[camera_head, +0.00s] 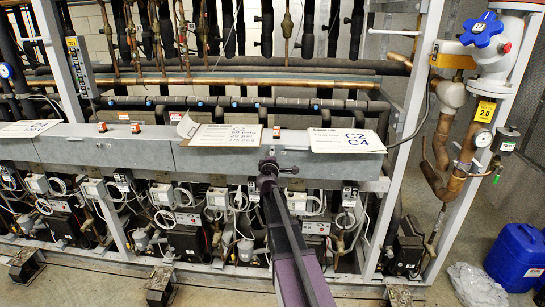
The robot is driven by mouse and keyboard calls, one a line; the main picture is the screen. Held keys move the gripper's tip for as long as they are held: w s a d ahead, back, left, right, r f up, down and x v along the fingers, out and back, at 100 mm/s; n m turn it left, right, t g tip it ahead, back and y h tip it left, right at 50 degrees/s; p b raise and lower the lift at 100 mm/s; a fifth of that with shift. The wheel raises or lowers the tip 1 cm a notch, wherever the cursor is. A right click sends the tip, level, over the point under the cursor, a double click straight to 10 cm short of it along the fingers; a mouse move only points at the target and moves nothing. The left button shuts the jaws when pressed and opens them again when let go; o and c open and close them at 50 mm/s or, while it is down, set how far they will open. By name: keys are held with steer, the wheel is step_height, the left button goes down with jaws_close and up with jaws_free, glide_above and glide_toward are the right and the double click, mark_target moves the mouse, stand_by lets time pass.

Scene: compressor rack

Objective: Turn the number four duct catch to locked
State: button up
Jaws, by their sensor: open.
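A long grey metal duct (225,160) runs across the compressor rack. Small orange-brown fittings that look like catches sit along its top edge: one at the left (102,127), one beside it (136,128), and one right of the middle (276,132). No readable number shows on them, so I cannot tell which is number four or how any is turned. My gripper (268,165) is small and dark in this view, in front of the duct's face, below and slightly left of the right-hand fitting. It looks empty; its fingertips are hard to make out.
White cards (345,141) and (228,137) lean on the duct's top. Compressors and white cables (215,199) crowd below it. Copper pipes (200,81) run behind. A blue-handled valve (483,29) stands at right, above a blue jug (518,257) and plastic wrap (476,284) on the floor.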

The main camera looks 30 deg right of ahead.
steer(key=v, duration=1.2)
steer(key=shift+s, duration=0.1)
stand_by(0.6)
steer(key=s+a+f+m+g+y, duration=0.2)
steer(key=s+a+f+m+g, duration=0.4)
steer(key=s+f+m+g, duration=0.5)
steer(key=s+a+f+g+y, duration=0.2)
steer(key=s+a, duration=0.3)
steer(key=a, duration=0.3)
steer(key=s+a+f+g+y, duration=0.2)
steer(key=s+a+f+y, duration=0.3)
steer(key=a, duration=0.2)
steer(key=shift+s+a+f+y, duration=0.3)
steer(key=shift+s+a, duration=0.1)
